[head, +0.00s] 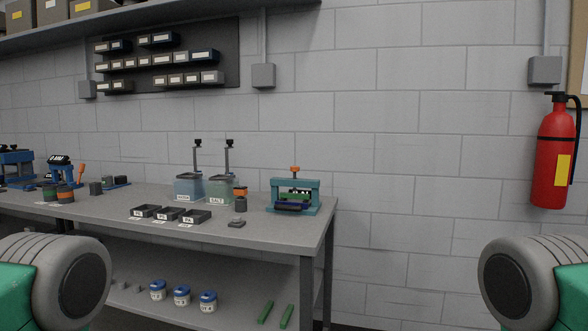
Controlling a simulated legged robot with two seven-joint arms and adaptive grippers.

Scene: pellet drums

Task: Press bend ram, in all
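A teal bench press (311,185) stands near the right end of the grey workbench (262,217). An orange knob (295,169) sits on top of its frame. A dark display with white characters shows inside the frame, too small to read surely. A dark blue part (292,207) lies across the front of the press. I cannot tell which inner part is the ram or how far it is down. Neither gripper is in view; only round grey and green links of my arms show at the lower left and lower right.
Blue (188,188) and green (219,190) containers and small black trays (195,216) stand left of the press. Another blue press (61,172) stands further left. Blue-lidded jars (182,295) and green bars (286,316) lie on the lower shelf. A fire extinguisher (552,153) hangs at right.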

